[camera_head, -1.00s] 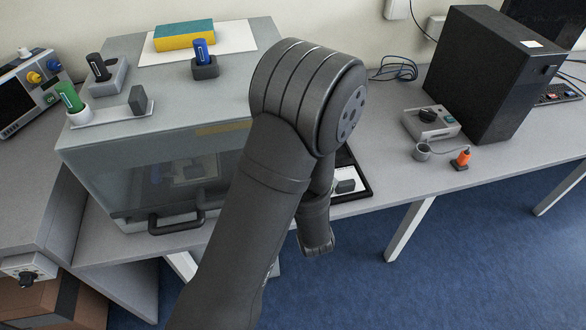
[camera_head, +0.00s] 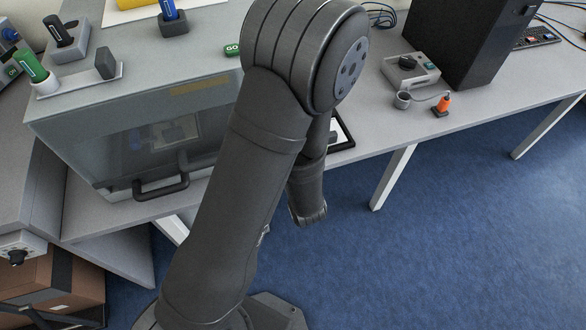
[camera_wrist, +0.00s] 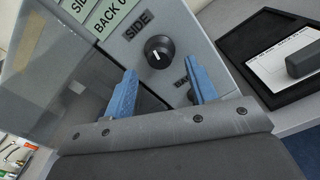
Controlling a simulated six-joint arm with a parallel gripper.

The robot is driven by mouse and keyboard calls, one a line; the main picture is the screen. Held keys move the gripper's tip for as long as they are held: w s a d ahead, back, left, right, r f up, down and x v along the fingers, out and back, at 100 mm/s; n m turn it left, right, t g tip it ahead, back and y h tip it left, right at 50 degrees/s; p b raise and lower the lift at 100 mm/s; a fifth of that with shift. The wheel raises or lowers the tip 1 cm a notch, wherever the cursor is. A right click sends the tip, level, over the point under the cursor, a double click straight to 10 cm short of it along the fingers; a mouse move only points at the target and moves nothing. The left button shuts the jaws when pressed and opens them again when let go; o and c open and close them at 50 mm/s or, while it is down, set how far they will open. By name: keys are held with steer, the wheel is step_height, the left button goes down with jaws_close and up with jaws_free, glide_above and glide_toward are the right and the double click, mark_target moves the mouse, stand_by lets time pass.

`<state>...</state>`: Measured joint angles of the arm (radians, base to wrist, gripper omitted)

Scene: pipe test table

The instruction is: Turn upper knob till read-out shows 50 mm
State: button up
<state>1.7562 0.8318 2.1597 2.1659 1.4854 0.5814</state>
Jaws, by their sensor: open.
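In the wrist view a black round knob (camera_wrist: 158,51) with a white pointer mark sits on a grey panel, beside a label reading SIDE. A second dark knob (camera_wrist: 191,96), by a partly covered BACK label, is lower and partly hidden by my right finger. Pale green read-out strips (camera_wrist: 108,14) at the top show SIDE and BACK, but their numbers are cut off. My gripper (camera_wrist: 163,84) is open, its two blue fingers apart and empty. The SIDE knob shows in line with the gap, beyond the fingertips. In the head view my arm hides the gripper and panel.
A glass-fronted box (camera_head: 106,127) with a black handle (camera_head: 160,188) stands on the table. A black-framed tray (camera_wrist: 238,42) lies right of the panel in the wrist view. A grey device (camera_head: 410,68) and an orange-topped item (camera_head: 442,105) stand further right.

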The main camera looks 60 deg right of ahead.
steer(key=v, duration=1.3)
stand_by(0.4)
steer(key=x, duration=1.6)
steer(key=shift+w+d, duration=0.1)
steer(key=v, duration=1.7)
steer(key=w+d+n, duration=1)
steer(key=w+d, duration=0.2)
steer(key=shift+w+d, duration=0.4)
stand_by(1.0)
